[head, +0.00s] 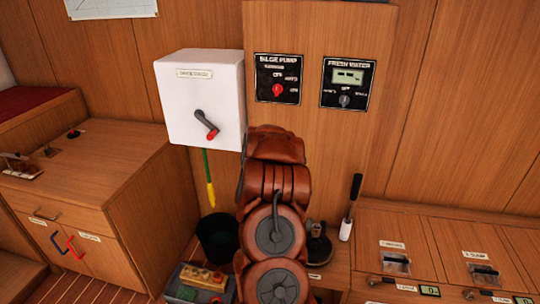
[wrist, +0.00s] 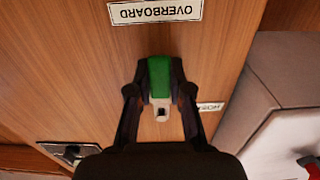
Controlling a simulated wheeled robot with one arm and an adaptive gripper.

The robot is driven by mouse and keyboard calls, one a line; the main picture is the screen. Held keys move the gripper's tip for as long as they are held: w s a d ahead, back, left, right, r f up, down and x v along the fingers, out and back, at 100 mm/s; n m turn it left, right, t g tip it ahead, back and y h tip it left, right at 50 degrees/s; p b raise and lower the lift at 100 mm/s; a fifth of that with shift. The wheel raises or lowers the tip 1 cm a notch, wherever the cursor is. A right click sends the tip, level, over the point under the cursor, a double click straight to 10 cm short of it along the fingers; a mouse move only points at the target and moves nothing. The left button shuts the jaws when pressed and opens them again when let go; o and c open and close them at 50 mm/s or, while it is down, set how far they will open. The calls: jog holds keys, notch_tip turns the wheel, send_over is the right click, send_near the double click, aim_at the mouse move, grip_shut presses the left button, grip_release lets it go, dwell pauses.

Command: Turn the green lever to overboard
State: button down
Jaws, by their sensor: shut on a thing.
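The green lever (wrist: 160,76) is in the middle of the wrist view, against the wood panel. My gripper (wrist: 160,88) is shut on it, with one dark finger on each side. A pale end piece with a dark hole (wrist: 161,110) shows just below the green part. The upside-down OVERBOARD label (wrist: 155,11) is above the lever, in line with its green end and apart from it. A second label (wrist: 210,107), partly hidden by the right finger, is to the right. In the head view my arm hides the gripper and lever.
A white box (head: 200,95) with a red-tipped crank (head: 207,125) is left of my arm. The bilge pump panel (head: 278,78) and fresh water panel (head: 347,82) are above it. A dark bucket (head: 217,238) and a black-handled tool (head: 350,207) flank my arm below.

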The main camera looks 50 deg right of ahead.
jog(key=shift+s+d, duration=0.1)
jog(key=shift+s, duration=0.1)
dwell(0.4)
jog(key=c, duration=1)
grip_release()
jog(key=shift+c, duration=0.2)
jog(key=v, duration=0.7)
jog(key=shift+a, duration=0.3)
